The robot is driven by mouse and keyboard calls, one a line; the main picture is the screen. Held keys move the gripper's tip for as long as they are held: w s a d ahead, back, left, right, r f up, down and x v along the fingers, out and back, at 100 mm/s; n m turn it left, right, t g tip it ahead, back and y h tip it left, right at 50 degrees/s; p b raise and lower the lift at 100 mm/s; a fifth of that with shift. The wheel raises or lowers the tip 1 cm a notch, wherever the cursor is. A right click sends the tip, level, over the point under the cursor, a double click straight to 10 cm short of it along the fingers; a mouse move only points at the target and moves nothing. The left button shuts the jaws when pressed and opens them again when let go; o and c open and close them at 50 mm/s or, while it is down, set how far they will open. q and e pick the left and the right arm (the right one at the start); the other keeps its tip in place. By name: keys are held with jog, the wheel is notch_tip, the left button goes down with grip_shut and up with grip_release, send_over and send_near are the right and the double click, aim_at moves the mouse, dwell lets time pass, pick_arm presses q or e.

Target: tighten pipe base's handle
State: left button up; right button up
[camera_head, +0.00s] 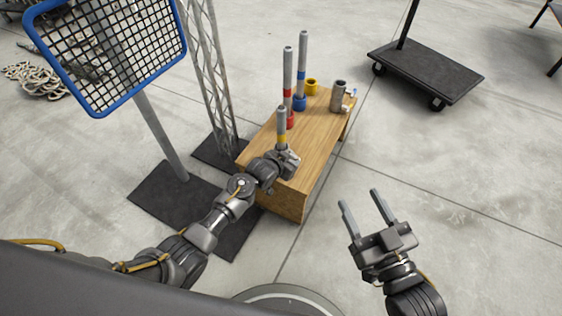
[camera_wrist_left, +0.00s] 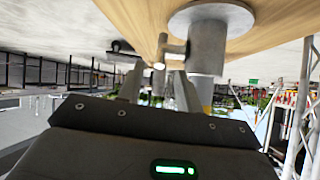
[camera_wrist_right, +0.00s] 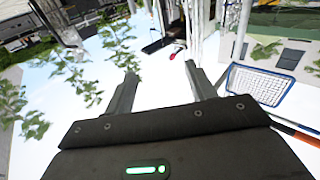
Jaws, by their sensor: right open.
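The pipe base in the left wrist view is a grey flange and socket (camera_wrist_left: 207,45), shown upside down, with a small grey handle (camera_wrist_left: 161,52) on its side. A grey pipe with a yellow band (camera_head: 282,123) stands upright at the near end of the wooden box, beside my left gripper (camera_head: 290,162). In the left wrist view, the left fingers (camera_wrist_left: 160,82) are apart, with the handle's end at the gap between their tips. Contact is unclear. In the head view, my left gripper hides this base. My right gripper (camera_head: 363,208) is open and empty over the floor.
The wooden box (camera_head: 318,143) also carries a red-based pipe (camera_head: 288,83), a blue-based pipe (camera_head: 301,72), a yellow ring (camera_head: 311,87) and a grey base (camera_head: 338,96). A truss (camera_head: 208,75) and blue-framed grid (camera_head: 108,50) stand left. A black cart (camera_head: 428,72) stands behind right.

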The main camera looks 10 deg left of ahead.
pick_arm(q)
jog(key=p+v, duration=0.2)
jog(key=v, duration=0.5)
jog(key=shift+s+a+r+p, duration=0.15)
jog(key=shift+s+r+p, duration=0.1)
jog(key=shift+s+p, duration=0.1)
pick_arm(e)
jog(key=s+d+f+m+g+h, duration=0.2)
jog(key=d+f+g+h, duration=0.3)
jog(key=f, duration=0.5)
jog(key=shift+d+g+h, duration=0.4)
jog(key=shift+d+g, duration=0.3)
jog(key=shift+d, duration=0.4)
